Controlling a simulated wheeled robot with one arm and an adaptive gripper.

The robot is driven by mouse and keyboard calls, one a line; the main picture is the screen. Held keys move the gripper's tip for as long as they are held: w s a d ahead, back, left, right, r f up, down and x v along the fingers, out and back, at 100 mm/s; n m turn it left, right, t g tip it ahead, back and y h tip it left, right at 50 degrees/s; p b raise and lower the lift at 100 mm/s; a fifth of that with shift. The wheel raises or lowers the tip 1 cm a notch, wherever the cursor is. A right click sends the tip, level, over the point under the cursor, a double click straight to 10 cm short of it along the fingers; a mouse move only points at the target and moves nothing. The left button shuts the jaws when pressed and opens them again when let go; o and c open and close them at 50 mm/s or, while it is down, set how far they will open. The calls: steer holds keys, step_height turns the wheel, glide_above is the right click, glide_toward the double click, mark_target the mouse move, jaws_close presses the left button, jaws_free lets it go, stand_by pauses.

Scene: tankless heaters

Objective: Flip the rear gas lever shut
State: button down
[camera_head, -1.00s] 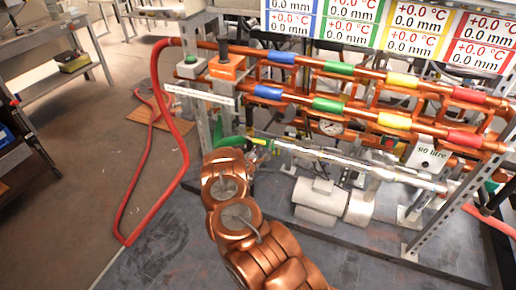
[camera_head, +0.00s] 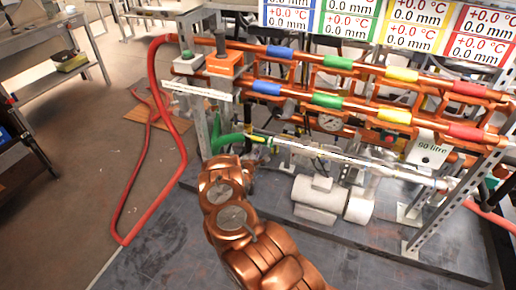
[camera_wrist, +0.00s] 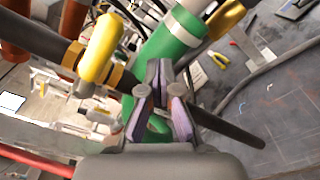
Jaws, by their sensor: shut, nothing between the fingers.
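A yellow lever handle (camera_wrist: 103,47) is at the upper left in the wrist view, on a dark pipe with brass-coloured fittings. I cannot tell for sure whether it is the rear gas lever. A small yellow piece (camera_head: 258,139) shows beside the green hose (camera_head: 228,139) in the head view. My gripper (camera_wrist: 160,78) is shut and empty, its purple-grey fingers meeting over the thick green pipe (camera_wrist: 168,45). The fingers are right of the yellow handle and apart from it in the picture. In the head view my copper arm hides the gripper.
Copper pipes with coloured sleeves (camera_head: 397,116) run across the rig above. A white motor (camera_head: 318,198) sits on the dark base to the right. A red hose (camera_head: 145,170) loops at the left. A dark bar (camera_wrist: 235,132) lies right of the fingers.

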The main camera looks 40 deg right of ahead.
steer(key=v, duration=1)
steer(key=shift+w+a, duration=0.3)
steer(key=shift+w, duration=0.05)
stand_by(0.5)
